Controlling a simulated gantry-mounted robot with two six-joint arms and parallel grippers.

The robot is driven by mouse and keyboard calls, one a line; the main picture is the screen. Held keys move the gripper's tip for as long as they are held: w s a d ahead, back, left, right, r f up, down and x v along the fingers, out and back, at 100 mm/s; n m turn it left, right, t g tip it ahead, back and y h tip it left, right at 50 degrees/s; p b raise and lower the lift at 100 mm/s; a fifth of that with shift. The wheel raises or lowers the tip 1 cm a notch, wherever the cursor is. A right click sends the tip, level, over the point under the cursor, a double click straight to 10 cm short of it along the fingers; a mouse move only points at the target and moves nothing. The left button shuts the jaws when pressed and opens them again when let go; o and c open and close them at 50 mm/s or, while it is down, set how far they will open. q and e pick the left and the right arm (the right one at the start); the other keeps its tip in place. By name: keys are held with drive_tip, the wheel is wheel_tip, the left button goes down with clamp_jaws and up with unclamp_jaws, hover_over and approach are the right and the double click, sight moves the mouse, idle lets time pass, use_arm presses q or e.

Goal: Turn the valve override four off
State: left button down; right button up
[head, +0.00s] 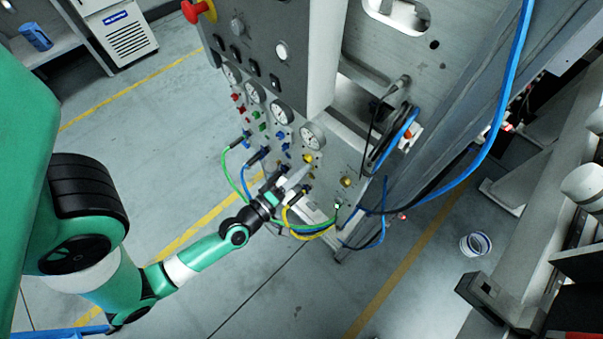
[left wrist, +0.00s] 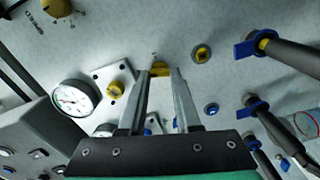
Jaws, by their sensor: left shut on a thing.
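My left gripper (head: 297,182) reaches the lower part of the grey control panel (head: 262,155) in the head view. In the left wrist view its two fingers (left wrist: 160,76) are closed around a small yellow valve knob (left wrist: 160,67) on the panel face. The fingers hide the sides of the knob, and I cannot read its marking or tell its exact angle. Another yellow knob (left wrist: 201,53) sits just to the right, and one (left wrist: 116,90) on a white plate sits to the left. My right gripper is not in view.
Pressure gauges (head: 312,136) line the panel; one gauge (left wrist: 75,98) is left of the fingers. Blue-collared hose fittings (left wrist: 252,48) stick out at right in the wrist view. Green, yellow and blue hoses (head: 245,183) hang near my arm. Open floor lies left of the panel.

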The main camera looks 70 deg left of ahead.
use_arm(q)
drive_tip(key=shift+f+n, duration=0.1)
drive_tip(key=shift+n, duration=1.2)
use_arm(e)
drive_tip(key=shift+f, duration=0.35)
use_arm(q)
drive_tip(key=shift+n, duration=0.3)
drive_tip(key=c, duration=0.6)
unclamp_jaws()
